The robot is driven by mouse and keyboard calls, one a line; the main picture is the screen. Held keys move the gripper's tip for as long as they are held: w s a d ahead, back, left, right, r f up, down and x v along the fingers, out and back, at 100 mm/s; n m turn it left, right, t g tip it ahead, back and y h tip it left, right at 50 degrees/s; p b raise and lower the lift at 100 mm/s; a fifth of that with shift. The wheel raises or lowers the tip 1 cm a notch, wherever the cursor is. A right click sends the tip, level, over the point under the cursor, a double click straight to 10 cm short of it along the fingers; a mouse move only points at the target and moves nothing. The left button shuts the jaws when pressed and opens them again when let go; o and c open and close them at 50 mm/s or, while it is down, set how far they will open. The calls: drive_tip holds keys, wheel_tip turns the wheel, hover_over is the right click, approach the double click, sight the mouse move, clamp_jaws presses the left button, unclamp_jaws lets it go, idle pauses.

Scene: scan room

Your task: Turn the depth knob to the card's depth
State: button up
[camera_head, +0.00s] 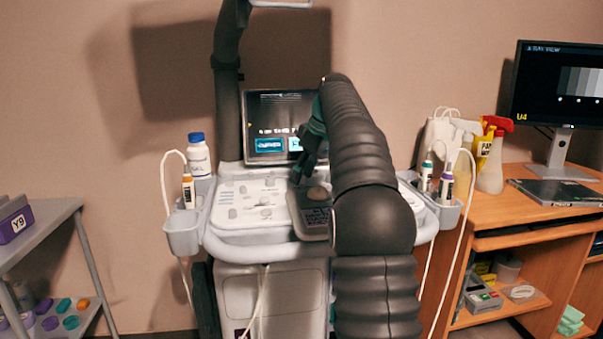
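A round brownish knob (317,193) sits on a dark block (313,222) at the front of the ultrasound console (250,200). Small lettering on the block's front face is too small to read. My gripper (302,171), dark with teal parts, points down just above and behind the knob, with a small gap showing between them. My thick black arm hides the console's right half. Whether the fingers are open or shut is too small to tell. The console screen (280,110) shows blurred text and blue boxes, partly covered by my gripper. I cannot make out a depth card.
Probes stand in a left holder (183,235) and a right holder (445,212), with cables hanging down. A white bottle (198,158) stands at the console's back left. A wooden desk (520,212) with spray bottles and a monitor (560,85) is right. A grey cart (40,235) is left.

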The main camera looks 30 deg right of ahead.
drive_tip(key=v, duration=0.7)
drive_tip(key=shift+r, duration=0.2)
drive_tip(key=shift+s, duration=0.15)
idle(0.6)
